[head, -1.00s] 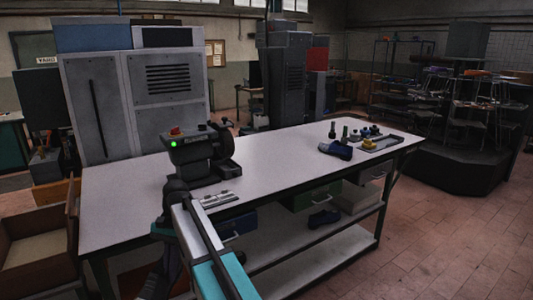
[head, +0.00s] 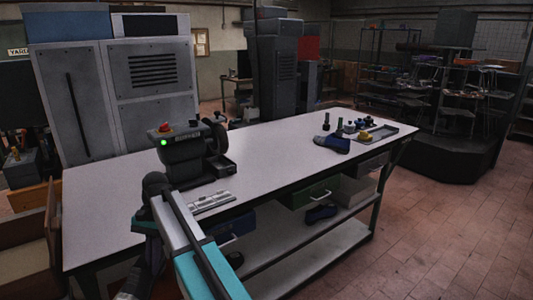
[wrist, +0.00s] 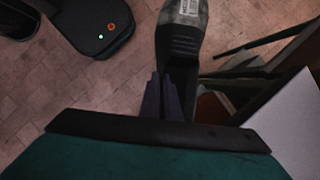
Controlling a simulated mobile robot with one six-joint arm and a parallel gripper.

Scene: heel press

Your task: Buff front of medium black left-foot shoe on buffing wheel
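The buffing machine (head: 182,160) stands on the left part of the white bench, with a lit green lamp and a red button. Its dark buffing wheel (head: 219,134) is on its right side. In the wrist view, a dark shoe (wrist: 182,42) with a pale label extends up from my gripper (wrist: 166,88). The fingers appear closed on its near end, and the shoe is held above the floor, left of the bench. Which foot it fits cannot be told. In the head view my arm reaches down at lower left, and the gripper cannot be made out clearly.
The bench (head: 265,150) is clear in the middle. Another dark shoe (head: 320,213) is on the lower shelf. An open wooden box (head: 25,240) stands at left.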

